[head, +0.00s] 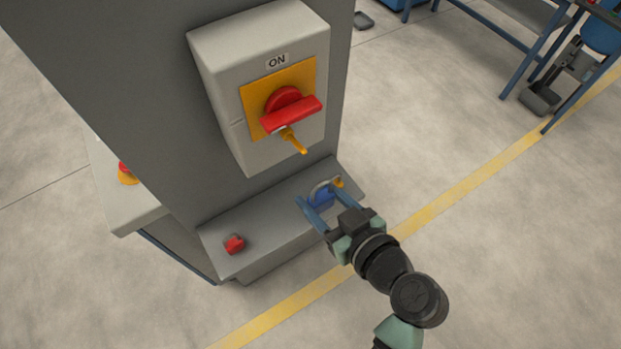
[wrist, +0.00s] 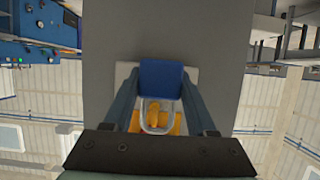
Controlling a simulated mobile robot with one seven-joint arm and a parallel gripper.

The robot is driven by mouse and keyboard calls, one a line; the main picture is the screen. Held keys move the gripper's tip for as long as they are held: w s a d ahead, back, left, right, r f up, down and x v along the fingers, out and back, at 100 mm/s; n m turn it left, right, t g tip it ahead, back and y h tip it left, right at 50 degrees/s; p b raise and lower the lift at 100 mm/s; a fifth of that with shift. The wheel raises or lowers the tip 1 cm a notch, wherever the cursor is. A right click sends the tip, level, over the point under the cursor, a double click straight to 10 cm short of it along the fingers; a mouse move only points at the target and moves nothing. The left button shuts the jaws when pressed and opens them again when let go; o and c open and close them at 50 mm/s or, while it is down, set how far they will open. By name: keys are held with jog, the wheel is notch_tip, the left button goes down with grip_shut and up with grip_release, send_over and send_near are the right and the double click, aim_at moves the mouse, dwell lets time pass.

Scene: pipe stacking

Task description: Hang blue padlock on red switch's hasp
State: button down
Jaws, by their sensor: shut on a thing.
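The blue padlock (head: 321,198) is clamped between the blue fingers of my gripper (head: 318,195). In the wrist view the padlock (wrist: 160,78) shows its blue body, with its metal shackle toward the palm side of the picture. The red switch (head: 289,108) sits on a yellow plate on a pale box, labelled ON. Its orange-yellow hasp (head: 292,139) sticks out below the handle. In the head view my gripper is below and right of the hasp. In the wrist view the hasp (wrist: 153,109) appears through the shackle; I cannot tell the gap in depth.
The box hangs on a wide grey column (head: 130,90). A ledge (head: 270,222) at its foot holds a red padlock (head: 234,244) and a small yellow item (head: 338,182) partly hidden near my gripper. The floor to the right is clear up to blue-legged tables (head: 505,80).

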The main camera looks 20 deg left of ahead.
jog(key=r, duration=0.1)
jog(key=s+d+r+p, duration=0.1)
jog(key=d+r+p, duration=0.1)
jog(key=r, duration=0.1)
jog(key=shift+s, duration=0.2)
send_near(285, 149)
jog(key=shift+p+x, duration=0.4)
jog(key=shift+x, duration=1.8)
jog(key=shift+b+x, duration=0.8)
jog(key=shift+x, duration=0.4)
jog(key=shift+w+d+r, duration=0.1)
jog(key=shift+c, duration=1)
grip_release()
jog(key=shift+o, duration=0.4)
